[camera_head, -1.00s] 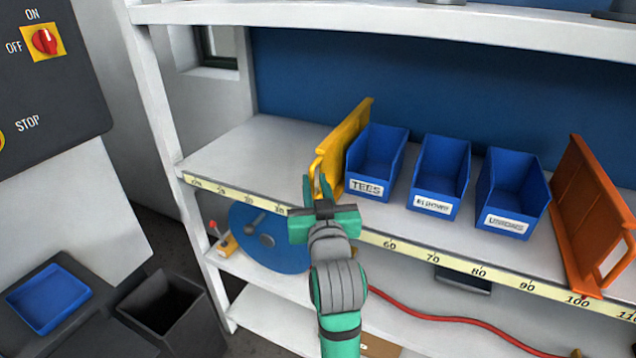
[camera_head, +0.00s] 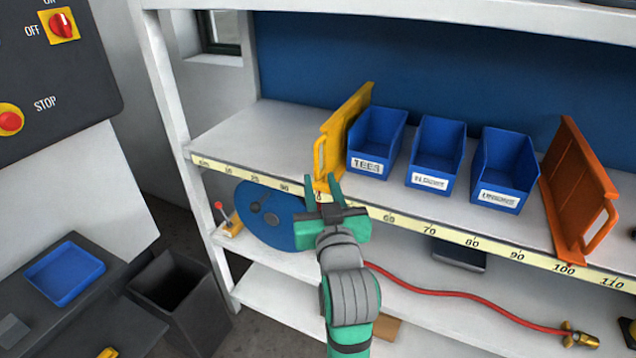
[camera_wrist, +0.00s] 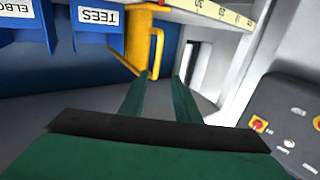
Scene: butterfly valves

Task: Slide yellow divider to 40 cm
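The yellow divider (camera_head: 340,135) stands upright on the shelf, left of the blue TEES bin. Its front end with the loop handle is at the shelf's front edge, right of the 30 mark on the scale (camera_head: 250,178). My gripper partly hides the scale there, so I cannot read its exact mark. My gripper (camera_head: 323,188) is just in front of the divider's lower front end, fingers apart. In the wrist view the fingers (camera_wrist: 158,85) are open with nothing between them, and the yellow handle (camera_wrist: 155,48) is just beyond their tips.
Blue bins (camera_head: 375,142) stand right of the divider, the TEES bin close beside it. An orange divider (camera_head: 575,190) stands near the 100 mark. The shelf left of the yellow divider (camera_head: 255,135) is clear. A blue disc (camera_head: 268,222) and red hose (camera_head: 450,300) are below.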

